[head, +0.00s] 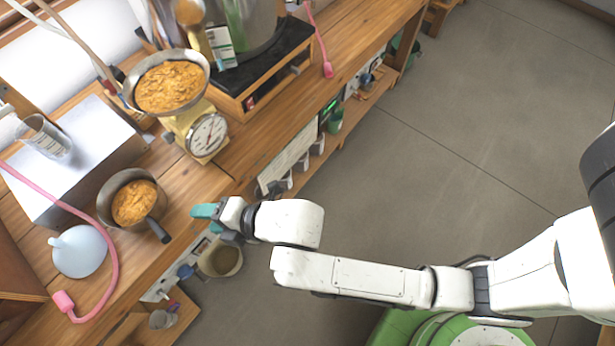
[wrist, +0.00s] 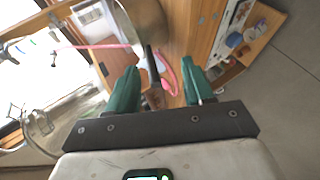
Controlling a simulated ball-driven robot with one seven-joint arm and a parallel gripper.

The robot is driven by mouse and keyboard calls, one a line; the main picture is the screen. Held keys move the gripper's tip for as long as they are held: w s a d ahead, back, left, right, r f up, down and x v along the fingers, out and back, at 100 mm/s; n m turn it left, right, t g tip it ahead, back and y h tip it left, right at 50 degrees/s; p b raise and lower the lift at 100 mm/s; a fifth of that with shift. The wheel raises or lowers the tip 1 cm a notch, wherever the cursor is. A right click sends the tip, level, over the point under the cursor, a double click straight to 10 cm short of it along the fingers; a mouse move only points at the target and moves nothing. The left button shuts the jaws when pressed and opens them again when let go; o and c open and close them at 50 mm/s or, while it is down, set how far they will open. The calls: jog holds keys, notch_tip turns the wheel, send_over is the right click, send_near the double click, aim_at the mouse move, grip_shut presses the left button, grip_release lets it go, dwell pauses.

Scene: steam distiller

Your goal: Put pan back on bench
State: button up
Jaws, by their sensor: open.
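The pan (head: 114,193) is a dark metal pan with orange mash in it. It stands on the wooden bench (head: 205,185), near the front edge, with its black handle pointing towards the edge. My gripper (head: 203,212) has teal fingers and is to the right of the pan in the head view, apart from the body of the pan. In the wrist view the pan (wrist: 141,18) is at the top, and its handle shows in the gap between the open fingers of my gripper (wrist: 160,76). No contact with the handle is visible.
A kitchen scale (head: 207,134) bears a metal bowl (head: 203,57) of orange mash behind the pan. A pale blue funnel (head: 80,252) and a pink hose (head: 117,250) lie left of the pan. A bucket (head: 220,260) is below the bench edge. The floor on the right is clear.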

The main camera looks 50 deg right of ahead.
jog(key=s+d+f+m+g+h, duration=0.3)
jog(key=s+d+m, duration=0.1)
jog(key=d+m, duration=0.4)
jog(key=s+d+f+m+g+h, duration=0.1)
jog(key=s+d+m+g, duration=0.2)
jog(key=s+d+m, duration=0.3)
jog(key=s+d+m+g+h, duration=0.1)
jog(key=s+d+m+g, duration=0.3)
jog(key=s+m, duration=0.3)
jog(key=s+d, duration=0.1)
jog(key=s, duration=0.2)
jog(key=shift+s+d+f+m+g, duration=0.3)
jog(key=shift+d+f+m, duration=0.1)
